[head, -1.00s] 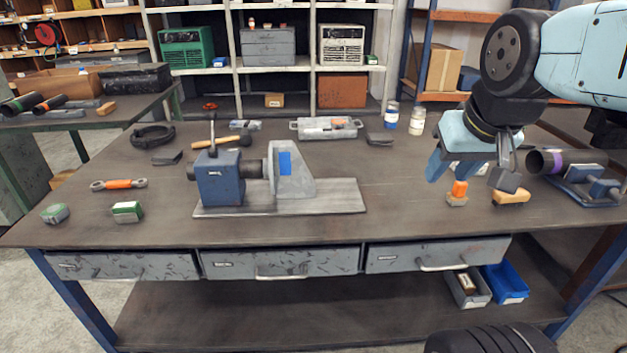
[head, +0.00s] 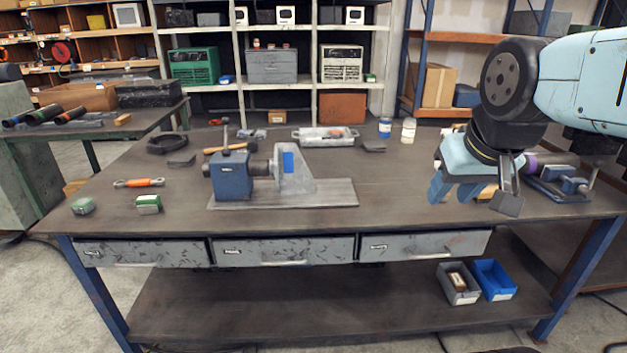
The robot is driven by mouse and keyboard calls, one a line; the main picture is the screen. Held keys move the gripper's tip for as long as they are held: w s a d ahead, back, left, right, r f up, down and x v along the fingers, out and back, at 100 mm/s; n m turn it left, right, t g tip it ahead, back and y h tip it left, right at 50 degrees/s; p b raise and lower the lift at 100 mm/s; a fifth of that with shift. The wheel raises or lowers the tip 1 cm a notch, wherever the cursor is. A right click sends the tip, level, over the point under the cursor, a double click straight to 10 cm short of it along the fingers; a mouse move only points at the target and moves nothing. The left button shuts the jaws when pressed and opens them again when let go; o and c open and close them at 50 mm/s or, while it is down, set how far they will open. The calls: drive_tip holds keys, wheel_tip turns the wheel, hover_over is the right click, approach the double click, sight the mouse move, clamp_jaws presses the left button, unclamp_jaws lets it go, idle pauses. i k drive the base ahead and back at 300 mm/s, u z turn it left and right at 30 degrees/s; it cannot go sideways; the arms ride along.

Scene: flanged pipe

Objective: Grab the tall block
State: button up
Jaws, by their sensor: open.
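My gripper (head: 472,196) is open above the right part of the workbench, its two fingers apart and pointing down. The small upright orange piece seen earlier near there is hidden now. On the grey plate (head: 335,192) at the bench's middle stand a blue block-shaped fixture (head: 232,178) and an upright grey angled block (head: 294,170) with a blue patch. I cannot tell which thing is the tall block.
A purple-ended dark pipe (head: 529,163) and a blue vise (head: 568,183) sit right of my gripper. Jars (head: 408,130) and a grey tray (head: 325,138) stand at the back. The bench top between plate and gripper is clear.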

sight(296, 178)
drive_tip(key=u, duration=0.2)
drive_tip(key=i, duration=0.85)
drive_tip(key=z, duration=0.1)
